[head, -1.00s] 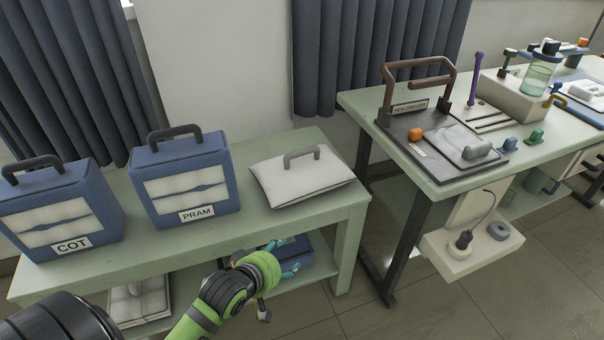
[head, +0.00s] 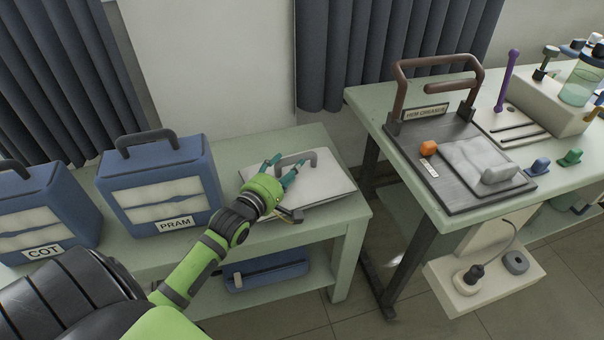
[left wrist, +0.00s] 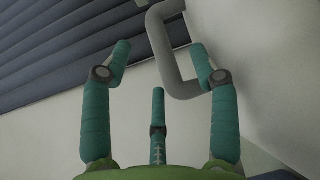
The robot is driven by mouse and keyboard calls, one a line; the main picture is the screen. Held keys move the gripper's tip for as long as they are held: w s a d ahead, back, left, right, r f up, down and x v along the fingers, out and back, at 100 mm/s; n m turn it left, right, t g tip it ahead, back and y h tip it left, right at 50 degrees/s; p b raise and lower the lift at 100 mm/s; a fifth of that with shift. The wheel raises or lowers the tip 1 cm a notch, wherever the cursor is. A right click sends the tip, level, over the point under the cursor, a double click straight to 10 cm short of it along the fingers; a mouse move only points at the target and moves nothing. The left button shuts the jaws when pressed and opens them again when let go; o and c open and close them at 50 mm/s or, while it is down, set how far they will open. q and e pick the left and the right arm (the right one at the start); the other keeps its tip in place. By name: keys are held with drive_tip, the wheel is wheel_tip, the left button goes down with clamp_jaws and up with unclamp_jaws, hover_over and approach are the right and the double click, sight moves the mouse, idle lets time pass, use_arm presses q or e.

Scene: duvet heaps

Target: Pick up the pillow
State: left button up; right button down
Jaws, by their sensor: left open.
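The pillow (head: 328,186) is a flat, pale grey-white cushion with a grey handle (head: 312,154) on top. It lies at the right end of the green bench, partly hidden by my left gripper. My left gripper (head: 285,168) is open, with its teal fingers over the pillow, close to the handle. In the left wrist view, the bent grey handle (left wrist: 159,38) shows beyond and between the spread fingers of the left gripper (left wrist: 160,62). I cannot tell whether any finger touches it. My right gripper is out of view.
Blue cases labelled PRAM (head: 160,190) and COT (head: 40,215) stand left of the pillow on the bench (head: 300,140). A blue case (head: 265,272) lies on the shelf below.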

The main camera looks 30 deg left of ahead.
sight(298, 158)
use_arm(q)
drive_tip(key=w, duration=0.6)
drive_tip(key=shift+f, duration=0.2)
drive_tip(key=shift+s, duration=0.1)
drive_tip(key=shift+r, duration=0.1)
clamp_jaws()
